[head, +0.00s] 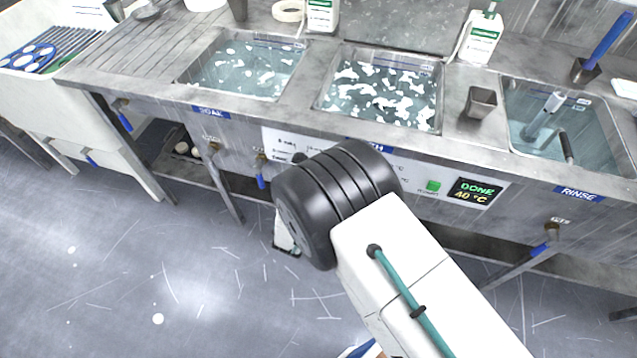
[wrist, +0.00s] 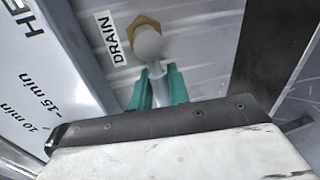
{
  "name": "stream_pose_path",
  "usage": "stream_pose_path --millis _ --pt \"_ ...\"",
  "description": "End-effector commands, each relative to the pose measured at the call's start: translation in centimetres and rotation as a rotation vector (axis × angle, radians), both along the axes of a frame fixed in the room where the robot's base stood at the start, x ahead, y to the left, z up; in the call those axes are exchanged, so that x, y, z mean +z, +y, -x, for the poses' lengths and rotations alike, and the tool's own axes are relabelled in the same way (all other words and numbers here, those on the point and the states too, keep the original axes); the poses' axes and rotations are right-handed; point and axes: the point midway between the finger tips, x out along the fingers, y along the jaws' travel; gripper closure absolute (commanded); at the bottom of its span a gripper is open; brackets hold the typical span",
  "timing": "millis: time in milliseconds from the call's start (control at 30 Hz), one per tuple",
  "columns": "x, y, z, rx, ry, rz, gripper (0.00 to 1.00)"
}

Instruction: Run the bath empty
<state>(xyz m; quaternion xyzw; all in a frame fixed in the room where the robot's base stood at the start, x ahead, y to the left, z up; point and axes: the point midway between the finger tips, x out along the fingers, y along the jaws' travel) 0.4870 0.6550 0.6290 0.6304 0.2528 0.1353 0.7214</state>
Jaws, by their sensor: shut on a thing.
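The bath (head: 382,85) is the middle steel basin in the head view. It holds water with white foam patches. Its panel display (head: 474,192) reads DONE 40 °C. In the wrist view, a drain valve (wrist: 143,24) has a brass nut and a round grey front, beside a DRAIN label (wrist: 112,38). My gripper (wrist: 158,76), with teal fingers, is shut on the valve's pale grey handle (wrist: 158,92), just below the round front in the picture. In the head view, my own black arm joint hides the gripper and this valve.
The soak basin (head: 245,68) is left and the rinse basin (head: 560,125) right, both holding water. Blue-handled taps hang along the front, such as one at left (head: 262,182) and one at right (head: 541,249). Bottles (head: 481,38) stand behind. The floor (head: 130,270) at left is clear.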

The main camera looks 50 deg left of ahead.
Motion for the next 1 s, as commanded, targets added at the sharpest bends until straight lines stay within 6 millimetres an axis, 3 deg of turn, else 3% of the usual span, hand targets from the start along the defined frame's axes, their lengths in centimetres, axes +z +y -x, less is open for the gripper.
stream_pose_path --millis 33,67,133,467,833,1000 --pt "-0.1 0.0 0.2 0.004 0.001 0.002 1.0" --pt "-0.1 0.0 0.2 0.004 0.001 0.002 0.8" --pt "-0.1 0.0 0.1 0.004 0.001 0.002 0.63" --pt "0.0 -0.3 0.2 0.0 0.001 0.003 0.63" --pt "1.2 -3.1 5.1 0.003 0.0 0.002 0.63" --pt "1.4 -3.9 6.3 0.001 0.001 0.003 0.63"
